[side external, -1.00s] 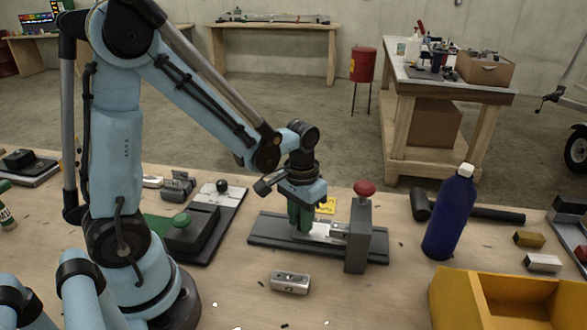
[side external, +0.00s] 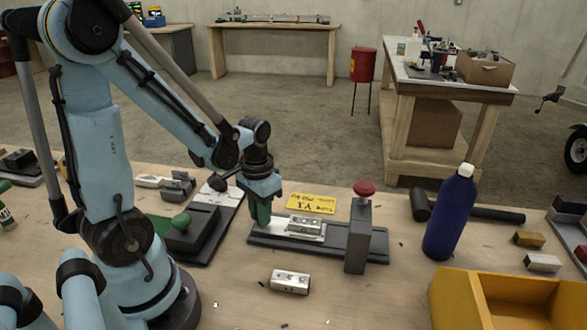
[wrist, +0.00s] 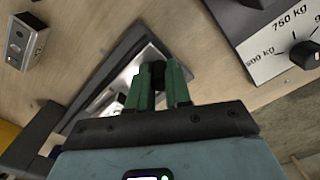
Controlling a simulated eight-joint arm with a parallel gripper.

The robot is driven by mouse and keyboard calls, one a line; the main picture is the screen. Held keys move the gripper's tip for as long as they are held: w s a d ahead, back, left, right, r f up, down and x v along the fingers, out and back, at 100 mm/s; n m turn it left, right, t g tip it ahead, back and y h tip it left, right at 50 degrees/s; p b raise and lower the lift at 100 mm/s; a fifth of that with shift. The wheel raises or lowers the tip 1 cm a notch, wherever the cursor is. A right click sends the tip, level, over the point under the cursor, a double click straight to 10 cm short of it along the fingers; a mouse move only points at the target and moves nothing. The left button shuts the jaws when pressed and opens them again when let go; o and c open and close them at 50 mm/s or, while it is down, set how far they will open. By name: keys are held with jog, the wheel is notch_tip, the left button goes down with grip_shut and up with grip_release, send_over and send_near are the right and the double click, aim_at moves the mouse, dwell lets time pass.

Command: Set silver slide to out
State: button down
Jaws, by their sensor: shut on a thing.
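The silver slide (side external: 283,230) lies on a dark grey base plate (side external: 340,250), with a silver block (side external: 305,226) on top of it. The slide extends left from the grey post with the red knob (side external: 364,188), and the block stands clear of the post. My gripper (side external: 261,220) is at the slide's left end, its green fingers pointing down. In the wrist view my gripper (wrist: 158,78) is shut on a small black handle (wrist: 157,74) at the end of the slide (wrist: 122,84). The fingers hide part of the handle.
A loose silver block (side external: 290,281) lies in front of the base. A green-knobbed fixture (side external: 190,234) stands close on the left. A yellow label (side external: 311,203) lies behind. A blue bottle (side external: 450,215) and yellow bin (side external: 505,300) are at right.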

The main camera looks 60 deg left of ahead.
jog(key=shift+s+a, duration=0.3)
jog(key=shift+a, duration=0.1)
jog(key=c, duration=1.1)
grip_release()
jog(key=shift+o, duration=0.2)
jog(key=shift+d, duration=0.1)
jog(key=shift+r, duration=0.1)
notch_tip(320, 180, up, 12)
jog(key=shift+d, duration=0.1)
jog(key=w+d+m+t, duration=0.2)
jog(key=w+d+t, duration=0.1)
jog(key=d+t, duration=0.4)
jog(key=shift+w+d+f, duration=0.25)
jog(key=shift+d, duration=1.1)
